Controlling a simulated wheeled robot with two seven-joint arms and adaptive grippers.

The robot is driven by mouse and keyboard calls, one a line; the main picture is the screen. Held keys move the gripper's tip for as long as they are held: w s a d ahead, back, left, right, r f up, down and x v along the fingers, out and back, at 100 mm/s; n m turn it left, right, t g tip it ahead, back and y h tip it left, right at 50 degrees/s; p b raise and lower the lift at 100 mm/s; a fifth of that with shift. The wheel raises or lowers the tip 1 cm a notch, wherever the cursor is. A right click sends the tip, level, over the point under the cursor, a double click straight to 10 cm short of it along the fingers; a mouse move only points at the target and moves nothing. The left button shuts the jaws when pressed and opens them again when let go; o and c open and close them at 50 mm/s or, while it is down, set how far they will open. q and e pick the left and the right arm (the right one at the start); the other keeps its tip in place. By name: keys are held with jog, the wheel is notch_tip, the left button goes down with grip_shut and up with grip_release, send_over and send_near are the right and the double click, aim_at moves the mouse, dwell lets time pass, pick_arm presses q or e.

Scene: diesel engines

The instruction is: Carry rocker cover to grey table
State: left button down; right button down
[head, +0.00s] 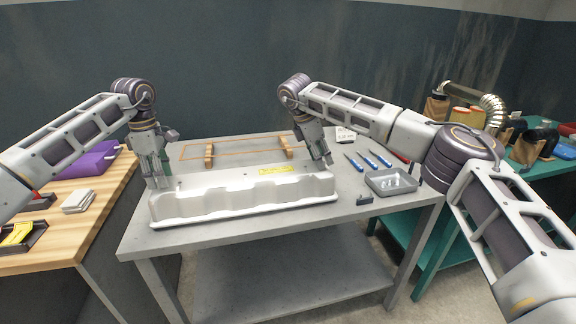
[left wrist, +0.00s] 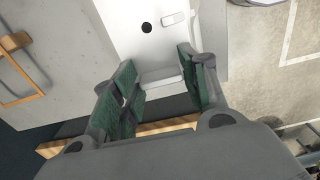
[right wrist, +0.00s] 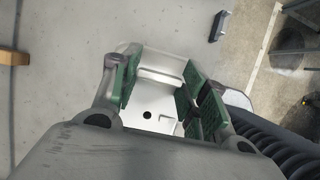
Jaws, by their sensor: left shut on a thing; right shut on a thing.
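The rocker cover (head: 240,200) is a long, pale silver-white casting with a scalloped front and a yellow label. It is level over the front part of the grey table (head: 150,242); whether it touches the top I cannot tell. My left gripper (head: 158,180) is shut on its left end; the left wrist view shows the cover (left wrist: 142,30) between the green pads. My right gripper (head: 323,160) is shut on its right end; the right wrist view shows the cover (right wrist: 150,100) between the pads.
Behind the cover is an orange outline with wooden blocks (head: 209,154) on the tabletop. At right are a grey tray (head: 393,183), blue-handled tools (head: 366,160) and a small dark part (head: 365,200). A wooden bench (head: 95,215) is at left, a teal bench (head: 420,240) at right.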

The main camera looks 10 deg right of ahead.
pick_arm(q)
jog(key=shift+f+b, duration=0.65)
jog(key=shift+b, duration=0.05)
pick_arm(e)
jog(key=shift+f, duration=0.65)
pick_arm(q)
jog(key=c, duration=1.2)
grip_release()
jog(key=shift+f, duration=0.1)
jog(key=shift+c, duration=0.2)
pick_arm(e)
jog(key=c, duration=1.2)
grip_release()
jog(key=shift+f, duration=0.1)
jog(key=shift+c, duration=0.2)
pick_arm(q)
jog(key=o, duration=0.5)
jog(key=shift+s, duration=0.1)
pick_arm(e)
jog(key=o, duration=0.5)
jog(key=shift+s, duration=0.1)
pick_arm(q)
jog(key=shift+r, duration=6.05)
pick_arm(e)
jog(key=shift+v, duration=6.05)
